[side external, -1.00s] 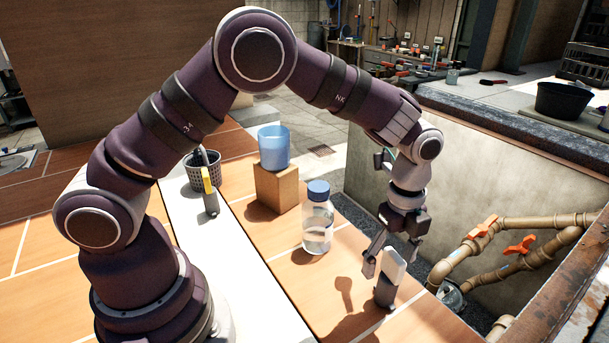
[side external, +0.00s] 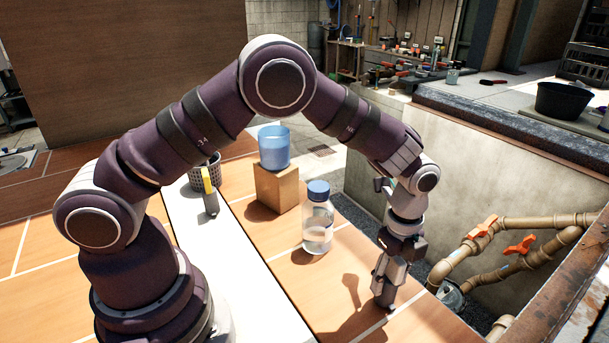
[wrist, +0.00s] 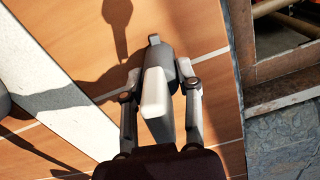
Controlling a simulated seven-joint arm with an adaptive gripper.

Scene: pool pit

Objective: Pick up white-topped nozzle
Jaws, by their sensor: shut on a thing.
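The white-topped nozzle (wrist: 155,95) has a pale, rounded block-like top and a dark grey lower part. In the wrist view it lies between my two fingers, with its dark end showing beyond the fingertips. My gripper (side external: 387,288) is shut on the nozzle near the right edge of the tiled wooden top; it also shows in the wrist view (wrist: 160,88). In the side view the fingers cover much of the nozzle, and its dark base (side external: 384,302) shows just below them. I cannot tell whether the base touches the surface.
A blue-capped clear bottle (side external: 317,220) stands left of my gripper. Behind it a blue cup (side external: 274,148) sits on a wooden block (side external: 276,188). A yellow-topped nozzle (side external: 210,194) stands near a grey basket (side external: 200,179). Pipes with orange valves (side external: 483,227) lie in the pit at right.

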